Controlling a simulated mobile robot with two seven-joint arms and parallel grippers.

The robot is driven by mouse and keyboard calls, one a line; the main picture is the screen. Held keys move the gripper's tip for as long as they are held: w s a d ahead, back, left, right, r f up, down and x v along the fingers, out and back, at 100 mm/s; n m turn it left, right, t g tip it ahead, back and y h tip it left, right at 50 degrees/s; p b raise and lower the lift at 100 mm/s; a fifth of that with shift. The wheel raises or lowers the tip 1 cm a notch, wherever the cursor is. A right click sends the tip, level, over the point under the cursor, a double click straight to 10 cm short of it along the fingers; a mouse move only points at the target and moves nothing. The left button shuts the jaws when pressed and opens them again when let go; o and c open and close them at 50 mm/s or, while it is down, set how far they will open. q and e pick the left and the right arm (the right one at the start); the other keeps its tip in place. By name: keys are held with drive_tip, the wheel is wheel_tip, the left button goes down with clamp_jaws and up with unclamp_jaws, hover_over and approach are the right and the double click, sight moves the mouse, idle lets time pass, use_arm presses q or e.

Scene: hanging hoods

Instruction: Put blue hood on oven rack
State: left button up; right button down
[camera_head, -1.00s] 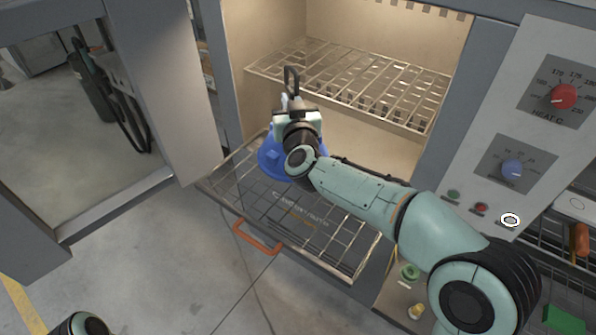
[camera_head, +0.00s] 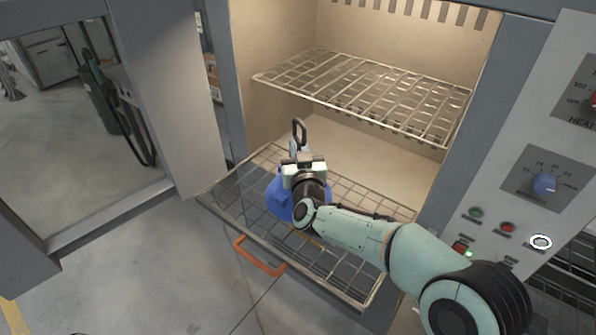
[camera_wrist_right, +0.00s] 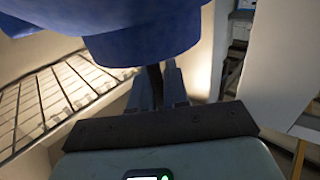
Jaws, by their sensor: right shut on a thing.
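The blue hood (camera_head: 283,197) hangs below my right gripper (camera_head: 297,150), partly hidden by my wrist. My right gripper is shut on it, above the lower oven rack. A dark loop (camera_head: 300,128) sticks up at the fingertips. In the right wrist view, the blue hood (camera_wrist_right: 145,35) fills the top, close to the fingers (camera_wrist_right: 160,85). The lower wire rack (camera_head: 345,272) juts out of the oven front. I cannot tell whether the hood touches it. An upper wire rack (camera_head: 370,90) is inside the oven. My left gripper is not in view.
An orange handle (camera_head: 259,257) is at the front of the lower rack. The grey oven door (camera_head: 160,90) stands open at left. The lower rack's front right part looks bare.

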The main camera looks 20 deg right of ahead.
sight(279, 201)
drive_tip(key=shift+f+b, duration=0.65)
drive_tip(key=shift+f, duration=2.15)
drive_tip(key=shift+f, duration=0.1)
drive_tip(key=c, duration=1.1)
unclamp_jaws()
drive_tip(key=shift+f, duration=0.1)
drive_tip(key=shift+r, duration=0.25)
drive_tip(key=s+a, duration=0.1)
drive_tip(key=s, duration=1.1)
drive_tip(key=shift+a, duration=0.25)
drive_tip(key=shift+f, duration=0.1)
